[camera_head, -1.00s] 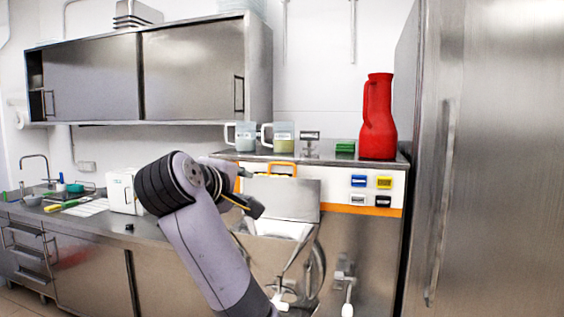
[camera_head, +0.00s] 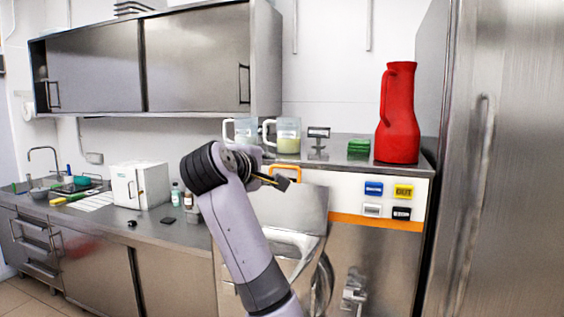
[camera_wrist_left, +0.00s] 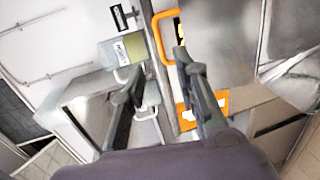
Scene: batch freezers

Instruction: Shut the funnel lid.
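The funnel lid (camera_head: 306,208) is a grey metal plate standing raised on the front of the batch freezer, above the pale funnel opening (camera_head: 290,241). Its orange handle (camera_head: 285,167) shows at the lid's top edge. In the left wrist view the orange handle (camera_wrist_left: 158,40) is just beyond the fingertips, beside the metal lid (camera_wrist_left: 225,35). My left gripper (camera_head: 278,184) is in front of the lid, just below the handle in the head view. Its fingers are apart and empty in the left wrist view (camera_wrist_left: 160,62). My right gripper does not show.
A red jug (camera_head: 398,115), two measuring cups (camera_head: 288,136) and a green block (camera_head: 358,147) stand on the freezer's top. Coloured buttons (camera_head: 374,188) are on its front. A counter with a white box (camera_head: 140,185) is at left; a tall steel cabinet (camera_head: 510,160) at right.

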